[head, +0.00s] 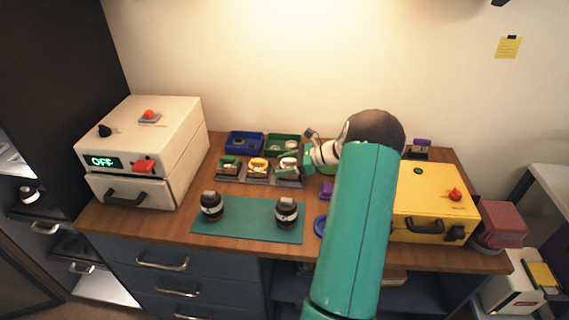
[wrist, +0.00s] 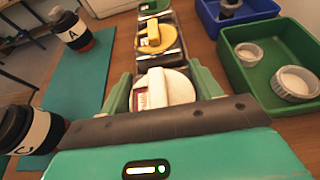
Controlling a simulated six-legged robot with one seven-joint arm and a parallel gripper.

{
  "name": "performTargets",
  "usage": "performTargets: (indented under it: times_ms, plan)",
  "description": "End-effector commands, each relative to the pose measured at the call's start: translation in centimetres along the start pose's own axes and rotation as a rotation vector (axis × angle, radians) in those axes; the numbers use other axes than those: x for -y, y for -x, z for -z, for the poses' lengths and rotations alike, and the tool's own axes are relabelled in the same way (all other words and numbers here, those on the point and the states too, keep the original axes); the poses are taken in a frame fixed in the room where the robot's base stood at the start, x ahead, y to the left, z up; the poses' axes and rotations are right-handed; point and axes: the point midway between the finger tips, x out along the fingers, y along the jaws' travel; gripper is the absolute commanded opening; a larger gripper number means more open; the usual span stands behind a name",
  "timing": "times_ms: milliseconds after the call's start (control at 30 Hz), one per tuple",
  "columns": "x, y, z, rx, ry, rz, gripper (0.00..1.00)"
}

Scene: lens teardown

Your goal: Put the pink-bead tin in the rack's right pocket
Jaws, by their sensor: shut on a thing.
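The rack (head: 262,181) is a grey metal holder with a row of pockets behind the teal mat. A tin with a green top (head: 229,162) is in its left pocket and a yellow-topped one (head: 258,164) in its middle pocket. My gripper (wrist: 160,88) is shut on a tin with a white lid and a raised white grip (wrist: 168,92). A reddish patch shows on its side; pink beads cannot be made out. This tin is at the rack's right pocket, which also shows in the head view (head: 290,182). Whether it is fully seated is hidden by the fingers.
Blue (head: 245,143) and green (wrist: 250,90) bins stand behind the rack; the green one holds round pale containers. Two dark lens-like cylinders, marked A (wrist: 72,32) and C (wrist: 30,130), stand on the teal mat (head: 248,225). A yellow box (head: 425,203) is at right, a white oven-like box (head: 165,135) at left.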

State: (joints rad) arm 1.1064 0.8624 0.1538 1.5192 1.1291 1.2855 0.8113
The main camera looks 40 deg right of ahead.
Motion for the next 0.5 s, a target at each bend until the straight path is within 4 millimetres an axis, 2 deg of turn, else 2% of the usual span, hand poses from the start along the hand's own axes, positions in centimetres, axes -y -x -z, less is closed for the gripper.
performTargets:
  times_ms: [500]
  plan:
    - [0.0, -0.5, 1.1, 0.001, -0.001, 0.000, 0.41]
